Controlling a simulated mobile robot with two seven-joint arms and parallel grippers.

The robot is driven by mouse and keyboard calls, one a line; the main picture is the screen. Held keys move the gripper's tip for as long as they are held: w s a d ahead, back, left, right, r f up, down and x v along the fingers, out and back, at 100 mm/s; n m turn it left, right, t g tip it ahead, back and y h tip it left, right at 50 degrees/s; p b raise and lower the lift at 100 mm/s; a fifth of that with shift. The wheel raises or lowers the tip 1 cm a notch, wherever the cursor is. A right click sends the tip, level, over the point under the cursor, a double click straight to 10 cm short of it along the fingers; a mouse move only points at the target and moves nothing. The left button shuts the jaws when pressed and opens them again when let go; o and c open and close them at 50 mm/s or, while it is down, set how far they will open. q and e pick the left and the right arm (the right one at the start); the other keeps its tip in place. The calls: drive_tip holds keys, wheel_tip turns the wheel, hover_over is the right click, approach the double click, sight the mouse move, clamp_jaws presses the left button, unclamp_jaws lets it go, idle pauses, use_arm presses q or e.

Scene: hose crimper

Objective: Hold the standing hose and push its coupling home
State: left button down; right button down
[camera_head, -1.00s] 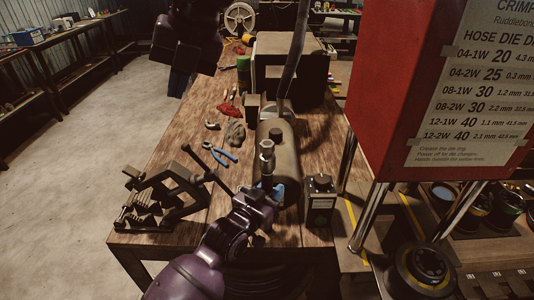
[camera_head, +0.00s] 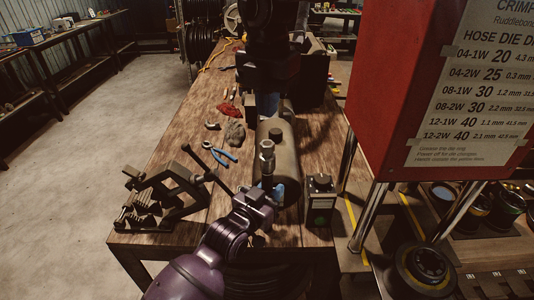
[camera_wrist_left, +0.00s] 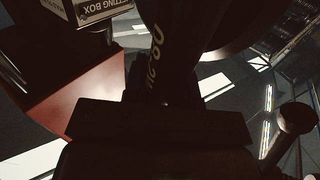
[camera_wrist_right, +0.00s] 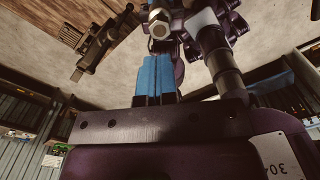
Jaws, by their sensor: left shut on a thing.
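The dark standing hose (camera_head: 267,176) is upright at the near end of the bench, with the metal coupling (camera_head: 267,149) on its top. The hose also shows in the left wrist view (camera_wrist_left: 166,55), with pale printing on it. My left gripper (camera_head: 268,192) is shut around the hose below the coupling. My right gripper (camera_head: 268,106) is above and behind the coupling in the head view, apart from it. Its blue fingers (camera_wrist_right: 155,78) lie close together with nothing seen between them. The coupling's hex end (camera_wrist_right: 158,24) shows beyond those fingers. How far the coupling sits on the hose cannot be told.
A dark cylindrical tank (camera_head: 283,140) lies just behind the hose. A vise-like clamp (camera_head: 165,194) stands left, and blue-handled pliers (camera_head: 219,153) lie behind it. A small box with a knob (camera_head: 320,199) and a red machine (camera_head: 415,80) are on the right.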

sight(267, 143)
drive_tip(key=shift+f, duration=2.05)
drive_tip(key=shift+f, duration=1.55)
idle(0.9)
drive_tip(key=shift+r, duration=3.1)
use_arm(q)
drive_tip(key=c, duration=0.8)
unclamp_jaws()
drive_tip(key=shift+c, duration=0.2)
